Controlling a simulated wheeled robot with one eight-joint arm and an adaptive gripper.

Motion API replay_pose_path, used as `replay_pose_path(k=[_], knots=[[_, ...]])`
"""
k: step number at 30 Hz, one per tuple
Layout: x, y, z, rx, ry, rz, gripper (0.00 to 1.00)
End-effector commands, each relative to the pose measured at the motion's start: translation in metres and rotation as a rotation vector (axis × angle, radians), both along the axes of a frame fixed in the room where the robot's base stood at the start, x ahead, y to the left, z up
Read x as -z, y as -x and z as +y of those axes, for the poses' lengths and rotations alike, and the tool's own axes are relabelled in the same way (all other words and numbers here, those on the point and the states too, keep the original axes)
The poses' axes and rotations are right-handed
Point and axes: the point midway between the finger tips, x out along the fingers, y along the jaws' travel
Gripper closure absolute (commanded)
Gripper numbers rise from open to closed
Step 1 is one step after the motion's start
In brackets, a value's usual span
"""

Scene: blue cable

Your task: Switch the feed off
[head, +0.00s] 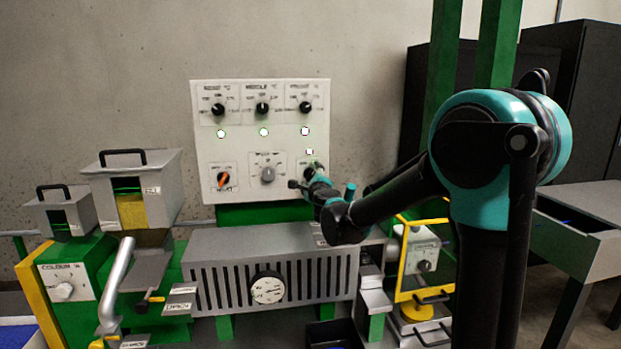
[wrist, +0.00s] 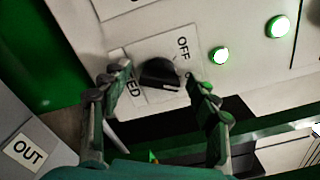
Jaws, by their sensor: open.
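The feed switch is a black knob (wrist: 160,73) on a white plate lettered OFF, with a partly hidden label ending in "ED". In the wrist view it lies between the two fingers of my open gripper (wrist: 155,84). The fingers stand apart on either side, and I cannot tell whether they touch it. I cannot tell which mark it points to. In the head view my gripper (head: 306,186) is at the lower right of the white control panel (head: 240,140), partly covering the feed switch's plate.
The panel also has an orange knob (head: 223,180), a grey knob (head: 268,174) and several black dials above lit lamps. A slotted grey barrel housing (head: 225,240) with a round gauge (head: 267,287) runs below. A yellow-framed guard (head: 402,260) stands right of it.

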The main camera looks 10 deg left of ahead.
Motion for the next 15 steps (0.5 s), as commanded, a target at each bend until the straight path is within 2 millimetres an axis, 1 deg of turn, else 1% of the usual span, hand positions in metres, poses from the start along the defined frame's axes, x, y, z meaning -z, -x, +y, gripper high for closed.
replay_pose_path(k=[1,2,13,15], knots=[[0.0000,0.0001,0.0000,0.000,0.000,0.000,0.40],[0.0000,0.0001,0.0000,0.000,0.000,0.000,0.42],[0.0000,0.0003,-0.0001,0.000,0.000,0.000,0.88],[0.0000,0.0003,-0.0001,0.000,0.000,0.000,0.90]])
